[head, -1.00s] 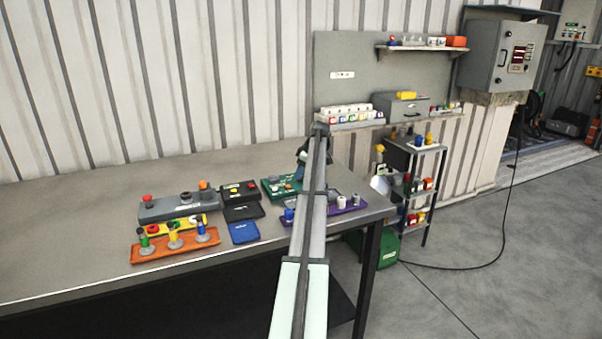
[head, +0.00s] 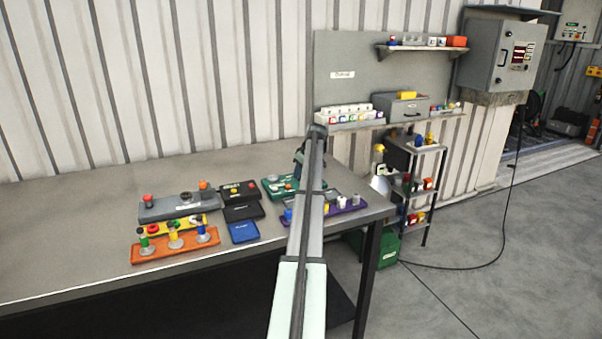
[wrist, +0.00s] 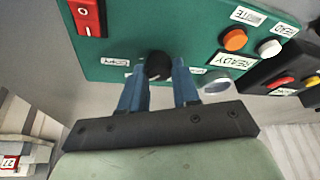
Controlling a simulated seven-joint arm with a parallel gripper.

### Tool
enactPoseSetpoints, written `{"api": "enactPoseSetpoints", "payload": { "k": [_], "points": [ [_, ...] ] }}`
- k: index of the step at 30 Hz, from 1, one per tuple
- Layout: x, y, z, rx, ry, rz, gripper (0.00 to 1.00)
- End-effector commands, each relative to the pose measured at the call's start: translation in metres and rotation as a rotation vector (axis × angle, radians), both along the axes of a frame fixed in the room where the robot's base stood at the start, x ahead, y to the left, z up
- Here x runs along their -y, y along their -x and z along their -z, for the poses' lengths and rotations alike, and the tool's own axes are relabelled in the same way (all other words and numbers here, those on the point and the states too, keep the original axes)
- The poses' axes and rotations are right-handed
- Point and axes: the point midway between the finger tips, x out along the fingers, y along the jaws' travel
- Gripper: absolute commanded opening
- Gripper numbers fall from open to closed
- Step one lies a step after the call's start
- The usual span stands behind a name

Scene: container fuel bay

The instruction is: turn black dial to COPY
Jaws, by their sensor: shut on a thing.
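The black dial (wrist: 158,66) shows in the wrist view on a green panel (wrist: 185,30). My gripper (wrist: 160,78) is over it, with one blue finger on each side, shut on the dial. White labels sit around the dial; the one left of it is too small and upside down to read, so I cannot tell where the dial points. In the head view the green panel (head: 272,193) lies on the bench, and my arm hides the dial and most of my gripper.
The panel carries a red rocker switch (wrist: 88,17), an orange button (wrist: 234,39) and a white button (wrist: 269,48) near the dial. A dark box with buttons adjoins at right. A purple tray (head: 345,207) lies in front of the panel.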

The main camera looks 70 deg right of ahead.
Motion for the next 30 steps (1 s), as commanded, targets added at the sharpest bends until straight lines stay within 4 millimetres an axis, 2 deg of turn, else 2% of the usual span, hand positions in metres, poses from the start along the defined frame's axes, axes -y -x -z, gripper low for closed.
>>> {"api": "enactPoseSetpoints", "payload": {
  "k": [15, 30],
  "points": [
    [-0.0028, -0.0016, -0.0003, 0.000, 0.000, 0.361, 0.00],
    [-0.0023, -0.0017, -0.0003, 0.000, -0.001, 0.453, 0.00]
  ]
}}
